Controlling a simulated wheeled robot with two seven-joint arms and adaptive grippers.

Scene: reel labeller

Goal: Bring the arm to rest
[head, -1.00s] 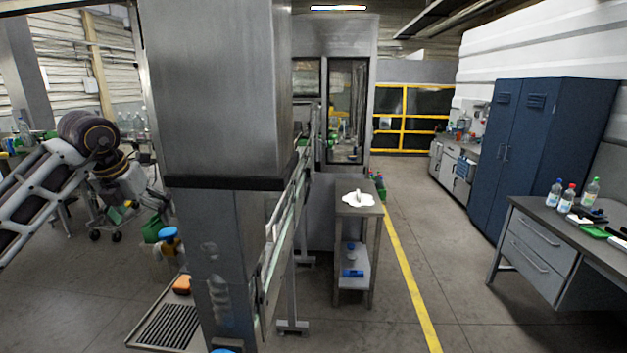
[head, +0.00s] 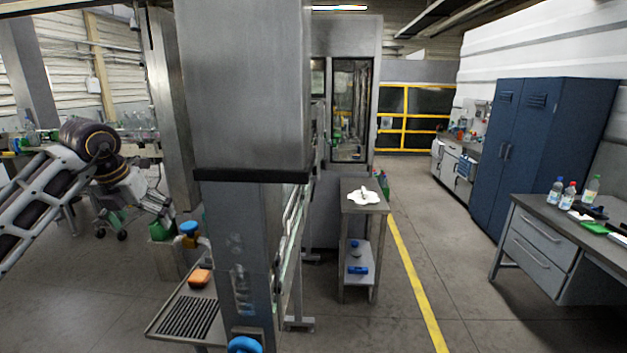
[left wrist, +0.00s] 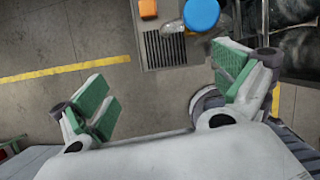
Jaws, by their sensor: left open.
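My left arm comes in from the left in the head view. Its gripper (head: 138,222) hangs low beyond the bent elbow, left of the grey machine column, small and partly hard to make out. In the left wrist view the gripper (left wrist: 165,88) is open, its green-padded fingers wide apart with nothing between them. Bare floor shows beneath much of it. My right gripper is not in view.
A steel column (head: 240,90) stands close ahead. A slotted tray (head: 155,330) with an orange block (head: 200,277) is at its foot; a blue round cap (left wrist: 201,14) shows near the tray. A small side table (head: 362,208) stands right of the column.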

